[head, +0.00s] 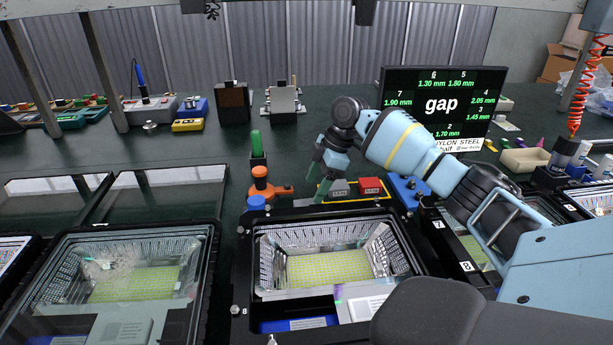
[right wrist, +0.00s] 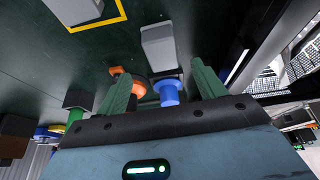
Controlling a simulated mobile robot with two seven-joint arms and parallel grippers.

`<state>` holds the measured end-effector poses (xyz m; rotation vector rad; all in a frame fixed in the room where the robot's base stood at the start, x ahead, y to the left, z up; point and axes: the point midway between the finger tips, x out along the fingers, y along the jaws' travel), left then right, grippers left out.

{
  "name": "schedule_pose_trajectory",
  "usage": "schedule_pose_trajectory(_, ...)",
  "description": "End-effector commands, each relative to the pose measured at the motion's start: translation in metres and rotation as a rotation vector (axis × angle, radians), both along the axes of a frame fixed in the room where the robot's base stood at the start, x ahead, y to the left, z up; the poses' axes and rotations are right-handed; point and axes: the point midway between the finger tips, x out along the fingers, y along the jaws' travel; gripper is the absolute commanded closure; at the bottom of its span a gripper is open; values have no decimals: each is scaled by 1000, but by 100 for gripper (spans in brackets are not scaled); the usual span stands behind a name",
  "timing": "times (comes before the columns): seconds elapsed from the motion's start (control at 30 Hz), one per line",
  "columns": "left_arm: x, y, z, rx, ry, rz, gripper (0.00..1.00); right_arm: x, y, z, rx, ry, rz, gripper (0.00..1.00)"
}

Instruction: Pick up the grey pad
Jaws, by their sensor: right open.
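The grey pad (head: 338,189) is a small grey block behind the middle housing in the head view, left of a red block (head: 370,186). My right gripper (head: 319,188) is open and points down just left of the grey pad, partly in front of the table. In the right wrist view, the open green fingers (right wrist: 163,86) have nothing shut between them. A grey block (right wrist: 158,47) lies beyond the fingertips in that view; I cannot tell for sure that it is the pad. My left gripper is not in view.
An orange knob (head: 261,182), a blue knob (head: 256,202) and a green handle (head: 256,143) stand left of the gripper. The middle housing (head: 330,290) is in front. A screen (head: 441,105) stands behind the arm. Another grey piece (right wrist: 75,10) sits inside a yellow outline.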

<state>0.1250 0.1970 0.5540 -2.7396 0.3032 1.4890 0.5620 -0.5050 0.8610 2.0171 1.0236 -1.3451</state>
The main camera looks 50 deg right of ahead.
Motion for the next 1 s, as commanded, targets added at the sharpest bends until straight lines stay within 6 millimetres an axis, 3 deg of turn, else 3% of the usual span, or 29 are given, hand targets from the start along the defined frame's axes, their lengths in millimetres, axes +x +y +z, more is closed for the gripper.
schedule_pose_trajectory(0.1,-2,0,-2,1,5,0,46,2,4,-13,0,2,1,31)
schedule_pose_trajectory(0.33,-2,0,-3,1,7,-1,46,3,7,-20,0,3,1,31)
schedule_pose_trajectory(0.63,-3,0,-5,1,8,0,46,10,22,-56,0,2,1,31)
schedule_pose_trajectory(0.97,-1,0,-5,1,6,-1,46,11,24,-62,-1,2,0,31)
schedule_pose_trajectory(1.0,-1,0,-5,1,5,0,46,11,24,-62,-1,2,0,35)
